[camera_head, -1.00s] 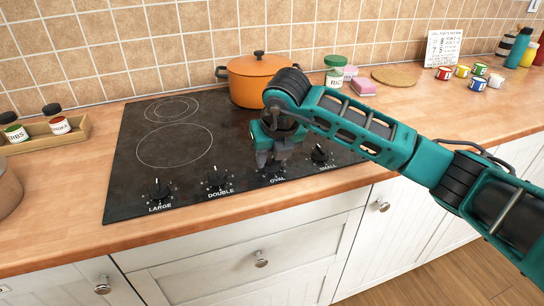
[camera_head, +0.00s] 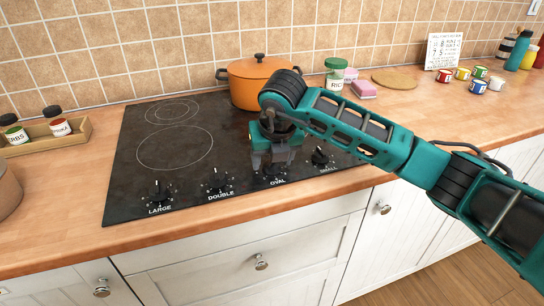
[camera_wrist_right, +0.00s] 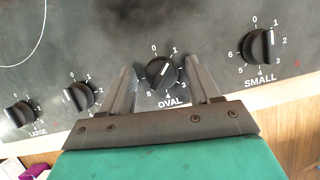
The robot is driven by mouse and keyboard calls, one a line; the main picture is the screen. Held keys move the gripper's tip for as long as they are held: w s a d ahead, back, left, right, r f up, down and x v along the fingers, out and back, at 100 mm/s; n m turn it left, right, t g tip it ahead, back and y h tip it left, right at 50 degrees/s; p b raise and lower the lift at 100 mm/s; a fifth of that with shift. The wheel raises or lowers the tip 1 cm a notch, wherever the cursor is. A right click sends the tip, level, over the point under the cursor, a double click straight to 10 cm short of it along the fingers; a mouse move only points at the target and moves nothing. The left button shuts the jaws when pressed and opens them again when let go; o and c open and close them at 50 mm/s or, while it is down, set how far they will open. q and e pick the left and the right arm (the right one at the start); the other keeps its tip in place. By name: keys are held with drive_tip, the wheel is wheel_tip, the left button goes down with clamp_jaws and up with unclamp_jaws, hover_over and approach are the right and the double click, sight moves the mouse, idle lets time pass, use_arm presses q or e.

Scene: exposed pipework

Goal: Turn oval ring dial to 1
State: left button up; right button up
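The oval dial (camera_wrist_right: 162,74) is a round black knob on the black cooktop (camera_head: 128,190), with OVAL printed below it. In the right wrist view its white mark tilts up and right, roughly toward the 1; the exact setting is hard to read. My right gripper (camera_wrist_right: 160,68) is open, pointing down, one finger on each side of the dial. I see gaps between the fingers and the knob. In the head view the right gripper (camera_head: 273,166) partly hides the dial. My left gripper is not in view.
The SMALL dial (camera_wrist_right: 262,46) is close on the right; the DOUBLE dial (camera_wrist_right: 78,96) and LARGE dial (camera_wrist_right: 20,114) are on the left. An orange pot (camera_head: 258,82) stands at the back of the cooktop. The cooktop's left half is clear.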

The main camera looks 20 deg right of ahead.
drive_tip(key=v, duration=1.3)
drive_tip(key=shift+a+f, duration=0.1)
